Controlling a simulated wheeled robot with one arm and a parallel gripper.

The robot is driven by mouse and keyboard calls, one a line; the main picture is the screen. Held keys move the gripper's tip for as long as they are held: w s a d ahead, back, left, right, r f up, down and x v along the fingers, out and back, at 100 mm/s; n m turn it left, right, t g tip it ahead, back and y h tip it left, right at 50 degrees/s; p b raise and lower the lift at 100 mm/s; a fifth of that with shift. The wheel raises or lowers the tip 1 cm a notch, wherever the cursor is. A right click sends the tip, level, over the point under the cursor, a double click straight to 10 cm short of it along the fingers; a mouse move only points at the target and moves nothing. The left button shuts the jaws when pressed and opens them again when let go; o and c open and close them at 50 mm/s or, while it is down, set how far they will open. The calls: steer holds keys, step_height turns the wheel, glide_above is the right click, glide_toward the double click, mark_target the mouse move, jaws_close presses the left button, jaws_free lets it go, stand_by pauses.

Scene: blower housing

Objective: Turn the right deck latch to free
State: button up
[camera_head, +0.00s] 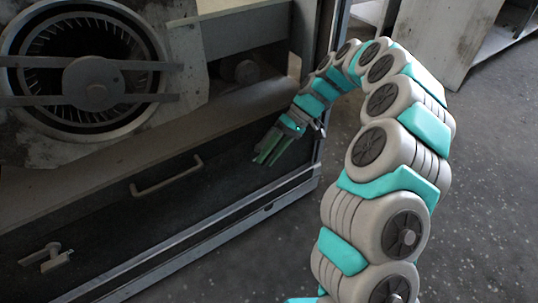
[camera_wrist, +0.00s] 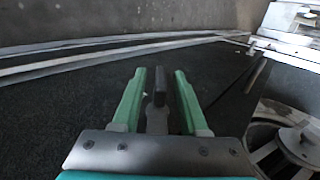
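My gripper (camera_head: 266,150) is at the right end of the dark deck panel (camera_head: 110,215) in the head view. In the wrist view my gripper (camera_wrist: 160,74) has its two green fingers apart. A grey latch handle with a dark end block (camera_wrist: 157,115) stands between the fingers, with a visible gap on each side. This appears to be the right deck latch; in the head view my gripper hides it. Its pivot is hidden by the gripper body in the wrist view. The left deck latch (camera_head: 46,257) is light metal, at the panel's left end.
A bar handle (camera_head: 166,176) sits mid-panel. The round blower (camera_head: 85,70) with two cross straps is above; it also shows in the wrist view (camera_wrist: 295,140). A metal frame post (camera_head: 322,70) stands close to the right of my gripper.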

mark_target(274, 149)
steer(key=shift+r, duration=0.1)
steer(key=v, duration=0.7)
steer(key=shift+w+d, duration=0.2)
steer(key=shift+d, duration=0.05)
steer(key=shift+r, duration=0.1)
